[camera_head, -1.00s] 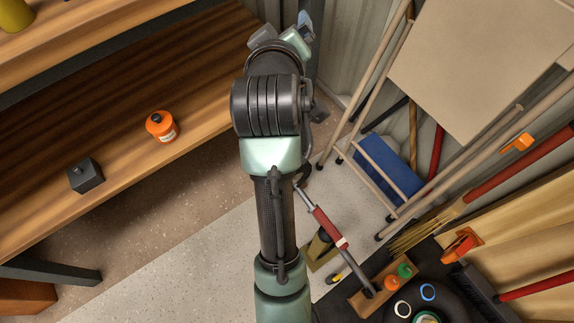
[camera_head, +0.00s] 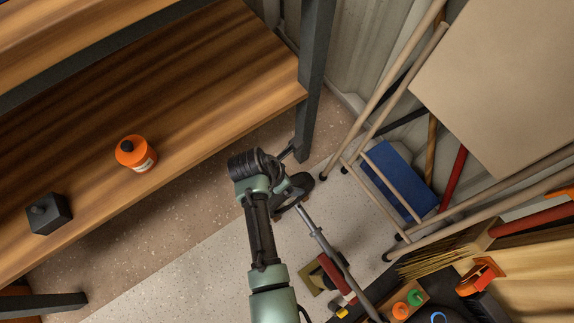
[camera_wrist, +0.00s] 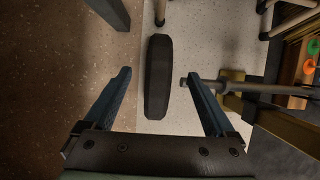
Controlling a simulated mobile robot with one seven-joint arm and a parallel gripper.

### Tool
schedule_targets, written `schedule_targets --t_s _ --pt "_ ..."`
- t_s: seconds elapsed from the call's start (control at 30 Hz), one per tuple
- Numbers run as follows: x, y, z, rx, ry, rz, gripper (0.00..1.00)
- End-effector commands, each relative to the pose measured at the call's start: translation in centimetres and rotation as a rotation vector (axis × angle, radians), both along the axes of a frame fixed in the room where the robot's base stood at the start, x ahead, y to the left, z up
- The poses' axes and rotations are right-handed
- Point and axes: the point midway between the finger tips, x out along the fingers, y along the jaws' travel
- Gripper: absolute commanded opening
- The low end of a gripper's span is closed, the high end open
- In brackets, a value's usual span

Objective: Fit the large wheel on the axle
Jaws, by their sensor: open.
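The large wheel (camera_wrist: 157,90), dark and seen edge-on, shows in the wrist view between the fingers of my gripper (camera_wrist: 160,73). The gripper is open, with one blue finger on each side and a visible gap to the wheel on both sides. The axle (camera_wrist: 222,87), a grey metal rod, comes in from the right behind the right finger. Its end lies beside the wheel, apart from it in the picture. In the head view the axle (camera_head: 324,244) runs down right from beside my wrist, which hides much of the gripper and wheel.
A wooden shelf (camera_head: 190,110) fills the left, with an orange pot (camera_head: 135,153) and a dark block (camera_head: 48,214). A dark shelf post (camera_head: 311,90) stands near my wrist. Poles and a blue panel (camera_head: 398,180) lean at the right. Pale floor (camera_head: 205,275) is open.

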Motion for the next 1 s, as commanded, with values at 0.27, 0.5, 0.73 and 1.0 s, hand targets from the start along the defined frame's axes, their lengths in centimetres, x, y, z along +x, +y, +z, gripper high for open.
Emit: schedule_targets --t_s 0.27,0.5,0.73,1.0 --pt "1.1 -1.5 -5.0 0.002 -0.003 -0.005 0.90" --pt "2.0 -2.7 -8.4 0.002 -0.003 -0.005 0.90" --pt "2.5 -3.4 -10.3 0.003 -0.004 -0.004 0.90" --pt "2.7 -3.6 -10.6 0.003 -0.004 -0.003 0.90"
